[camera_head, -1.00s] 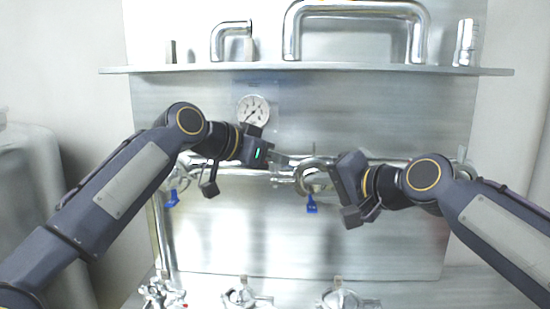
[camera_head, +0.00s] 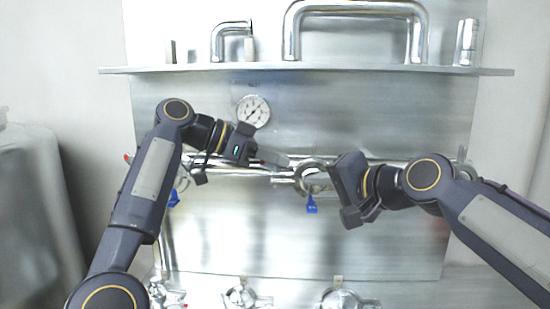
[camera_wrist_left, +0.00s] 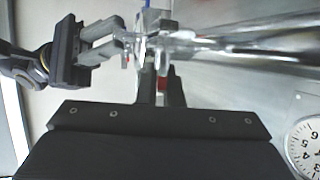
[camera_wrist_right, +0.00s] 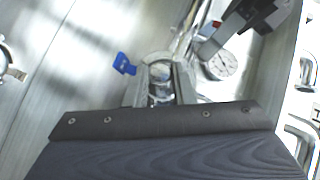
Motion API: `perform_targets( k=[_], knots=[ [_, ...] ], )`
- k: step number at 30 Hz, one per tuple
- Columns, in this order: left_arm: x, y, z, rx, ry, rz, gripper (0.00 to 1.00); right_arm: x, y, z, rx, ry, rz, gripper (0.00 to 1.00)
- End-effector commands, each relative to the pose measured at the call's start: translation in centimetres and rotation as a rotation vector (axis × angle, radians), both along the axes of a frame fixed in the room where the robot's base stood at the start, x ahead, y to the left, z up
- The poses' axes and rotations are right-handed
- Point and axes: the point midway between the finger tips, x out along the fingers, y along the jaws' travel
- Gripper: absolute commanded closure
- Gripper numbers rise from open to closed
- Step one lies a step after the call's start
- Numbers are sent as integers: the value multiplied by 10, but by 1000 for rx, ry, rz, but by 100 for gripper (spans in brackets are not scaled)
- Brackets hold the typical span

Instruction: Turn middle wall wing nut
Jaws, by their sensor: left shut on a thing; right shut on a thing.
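The middle wall fitting (camera_head: 310,165) is a round metal clamp on the horizontal pipe, with a blue tag (camera_head: 311,204) hanging below it. My right gripper (camera_head: 315,178) is shut on the round clamp from the right. In the right wrist view its fingers (camera_wrist_right: 160,90) lie on both sides of the clamp (camera_wrist_right: 160,68).
A pressure gauge (camera_head: 253,111) sits on the wall just above my left gripper. A metal shelf (camera_head: 330,70) with bent pipes runs above. Another blue tag (camera_head: 173,198) hangs at the left fitting. Several valves (camera_head: 240,297) stand along the bottom. The lower wall panel is clear.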

Motion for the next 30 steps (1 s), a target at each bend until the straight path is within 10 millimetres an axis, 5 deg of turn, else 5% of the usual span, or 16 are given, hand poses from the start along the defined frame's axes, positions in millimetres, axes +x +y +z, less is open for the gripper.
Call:
perform_targets(
  k=[10,16,30],
  knots=[
    [0,0,0,-2,-1,0,100,0,0,-1,-1,2,1,100],
    [0,0,0,0,-1,-1,72,0,0,-1,-1,2,1,100],
    [0,0,2,2,0,29,72,0,0,-1,-1,2,0,100]
  ],
)
